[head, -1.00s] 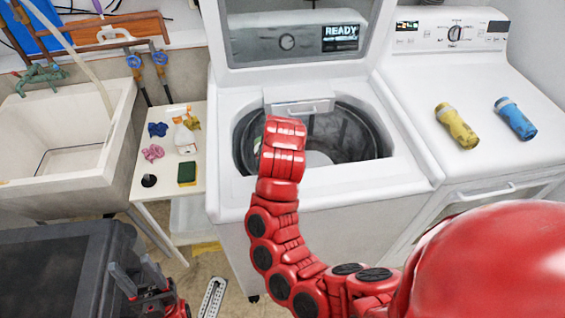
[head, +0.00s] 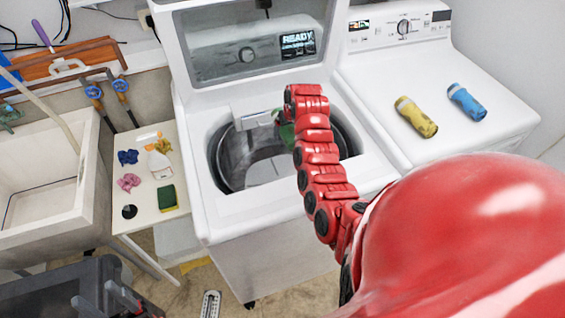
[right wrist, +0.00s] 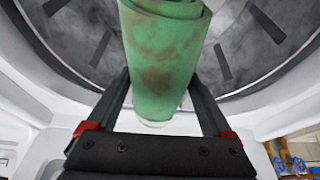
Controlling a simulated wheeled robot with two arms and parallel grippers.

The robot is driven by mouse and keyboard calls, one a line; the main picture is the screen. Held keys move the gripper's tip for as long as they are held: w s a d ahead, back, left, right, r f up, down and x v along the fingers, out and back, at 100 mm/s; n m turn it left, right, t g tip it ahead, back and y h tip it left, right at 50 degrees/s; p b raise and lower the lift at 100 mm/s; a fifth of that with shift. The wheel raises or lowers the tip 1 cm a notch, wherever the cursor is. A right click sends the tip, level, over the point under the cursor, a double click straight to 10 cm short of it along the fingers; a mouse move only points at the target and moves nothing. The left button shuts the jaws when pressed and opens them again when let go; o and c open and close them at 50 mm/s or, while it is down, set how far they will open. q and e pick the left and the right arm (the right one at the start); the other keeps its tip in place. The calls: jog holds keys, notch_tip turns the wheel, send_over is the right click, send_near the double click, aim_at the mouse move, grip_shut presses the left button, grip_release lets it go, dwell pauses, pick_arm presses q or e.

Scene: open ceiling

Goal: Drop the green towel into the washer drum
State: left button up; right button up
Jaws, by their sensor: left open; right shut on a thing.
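The green towel, rolled and stained brown, is in my right gripper (right wrist: 155,100), upright between its two fingers in the right wrist view (right wrist: 160,60). In the head view a small part of the towel (head: 288,133) shows beside my red right arm, over the washer's opening. The right gripper is mostly hidden there by the arm. The washer drum (head: 236,162) is dark and open, with the lid (head: 215,62) raised. The drum's grey wall also shows behind the towel in the right wrist view. My left gripper (head: 108,298) is open and empty at the lower left, partly cut off.
A small table (head: 147,210) left of the washer holds a spray bottle (head: 160,163), a sponge (head: 167,197) and cloths. A sink (head: 45,190) stands further left.

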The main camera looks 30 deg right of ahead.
aim_at(290, 128)
notch_tip(290, 128, down, 3)
jog(key=shift+f+b, duration=0.15)
jog(key=shift+b, duration=0.2)
jog(key=shift+f, duration=0.35)
jog(key=o, duration=1.3)
jog(key=b+v, duration=0.3)
jog(key=v, duration=0.4)
jog(key=shift+r, duration=0.25)
jog(key=p+v, duration=0.5)
jog(key=v, duration=0.3)
jog(key=shift+r+p, duration=0.1)
jog(key=shift+p, duration=0.3)
jog(key=shift+p+v, duration=0.5)
jog(key=shift+v, duration=0.4)
jog(key=shift+s, duration=0.15)
